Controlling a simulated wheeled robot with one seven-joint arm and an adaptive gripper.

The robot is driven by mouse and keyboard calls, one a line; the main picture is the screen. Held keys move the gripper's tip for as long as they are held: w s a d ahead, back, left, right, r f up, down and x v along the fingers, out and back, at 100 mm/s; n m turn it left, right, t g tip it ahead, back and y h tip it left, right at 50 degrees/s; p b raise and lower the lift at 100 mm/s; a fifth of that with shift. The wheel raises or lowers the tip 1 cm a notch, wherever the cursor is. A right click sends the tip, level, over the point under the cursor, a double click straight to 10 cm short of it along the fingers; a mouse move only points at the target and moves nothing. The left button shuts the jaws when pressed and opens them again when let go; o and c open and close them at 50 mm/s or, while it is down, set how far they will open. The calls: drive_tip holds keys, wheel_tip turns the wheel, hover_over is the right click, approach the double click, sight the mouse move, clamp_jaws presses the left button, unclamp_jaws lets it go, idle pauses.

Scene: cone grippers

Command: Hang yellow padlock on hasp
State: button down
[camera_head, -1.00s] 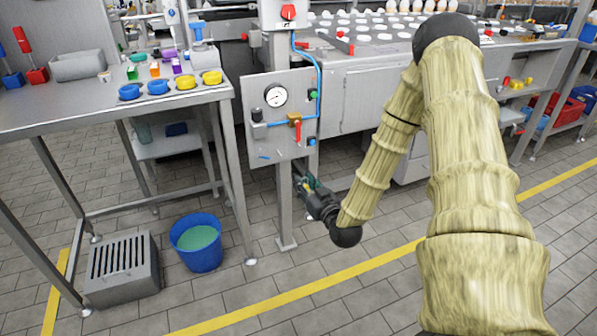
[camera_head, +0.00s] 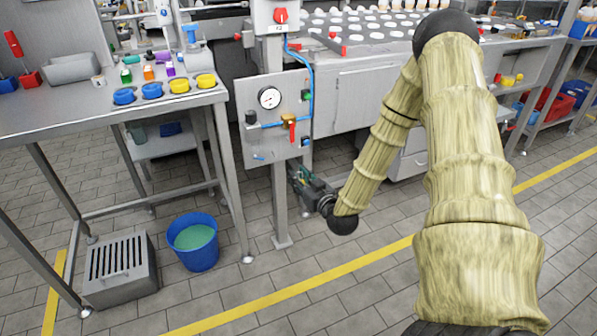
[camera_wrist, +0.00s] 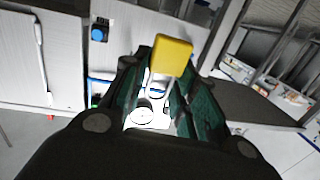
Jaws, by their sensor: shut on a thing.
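The yellow padlock (camera_wrist: 172,54) shows in the wrist view as a yellow block with a grey shackle. My gripper (camera_wrist: 165,75) is shut on it, with green-black fingers on either side. In the head view my gripper (camera_head: 299,178) is low at the right of the grey panel's post; the padlock cannot be made out there. The panel (camera_head: 281,88) carries a gauge (camera_head: 269,98), a blue pipe and a brass valve with a red handle (camera_head: 291,131). The gauge also appears between my fingers in the wrist view (camera_wrist: 143,114). I cannot clearly make out the hasp.
A steel table (camera_head: 60,118) with blue and yellow rings stands left. A blue bucket (camera_head: 192,262) and a grey slotted box (camera_head: 120,285) are on the floor. The panel's post (camera_head: 280,205) stands close beside my gripper. A long machine (camera_head: 362,100) is behind.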

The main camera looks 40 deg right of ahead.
drive_tip(key=w+d+r+g+y+p, duration=0.1)
drive_tip(key=w+d+r+p, duration=0.2)
drive_tip(key=p, duration=0.3)
drive_tip(key=shift+w+d+r+n+g, duration=0.15)
drive_tip(key=shift+w+d+n+g, duration=0.2)
drive_tip(key=shift+d, duration=0.45)
drive_tip(key=shift+w, duration=0.15)
drive_tip(key=shift+d+b+x, duration=0.2)
drive_tip(key=shift+b+x, duration=0.5)
drive_tip(key=shift+x, duration=0.6)
drive_tip(key=shift+d+b+x, duration=0.25)
drive_tip(key=shift+b+x, duration=0.45)
drive_tip(key=shift+x, duration=0.6)
drive_tip(key=shift+d+b+x, duration=0.2)
drive_tip(key=shift+b+x, duration=0.5)
drive_tip(key=shift+x, duration=0.6)
drive_tip(key=shift+r, duration=0.1)
drive_tip(key=c, duration=1.1)
unclamp_jaws()
